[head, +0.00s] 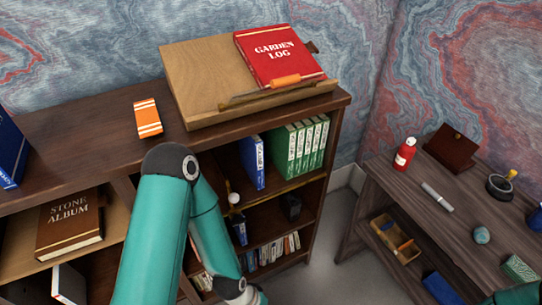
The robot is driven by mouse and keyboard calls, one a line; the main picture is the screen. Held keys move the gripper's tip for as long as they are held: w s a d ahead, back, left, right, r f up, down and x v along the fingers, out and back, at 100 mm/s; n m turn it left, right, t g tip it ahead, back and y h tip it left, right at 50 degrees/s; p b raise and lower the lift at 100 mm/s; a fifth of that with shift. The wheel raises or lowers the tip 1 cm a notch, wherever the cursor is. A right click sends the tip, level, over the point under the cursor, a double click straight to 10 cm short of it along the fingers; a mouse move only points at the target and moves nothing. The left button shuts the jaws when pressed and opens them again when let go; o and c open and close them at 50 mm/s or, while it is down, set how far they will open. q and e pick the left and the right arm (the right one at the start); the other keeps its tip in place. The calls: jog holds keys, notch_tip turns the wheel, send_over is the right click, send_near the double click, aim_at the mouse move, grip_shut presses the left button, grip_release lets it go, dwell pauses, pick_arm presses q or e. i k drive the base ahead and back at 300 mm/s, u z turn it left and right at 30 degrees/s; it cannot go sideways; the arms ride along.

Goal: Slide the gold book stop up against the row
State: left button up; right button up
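A row of green books (302,147) stands upright on the upper shelf of the bookcase. A blue book (252,162) stands to their left, with a gap between. A gold strip (283,189) runs along the front of this shelf. A small pale, gold-tinted knob (233,197) sits at its left end, left of the blue book; I cannot tell whether it is the book stop. My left arm bends down in front of the bookcase, hiding the shelf's left part, and its gripper is out of view. Only a bit of my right arm shows at bottom right.
A sloped stand (205,75) on the bookcase top holds a red Garden Log (277,57). Smaller books (272,250) fill a lower shelf. A side desk (450,225) at right carries a red bottle (404,154) and small items.

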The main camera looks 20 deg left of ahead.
aim_at(232, 198)
jog(key=u, duration=0.3)
jog(key=k, duration=1.35)
jog(key=z, duration=0.35)
jog(key=i, duration=1)
jog(key=u, duration=0.05)
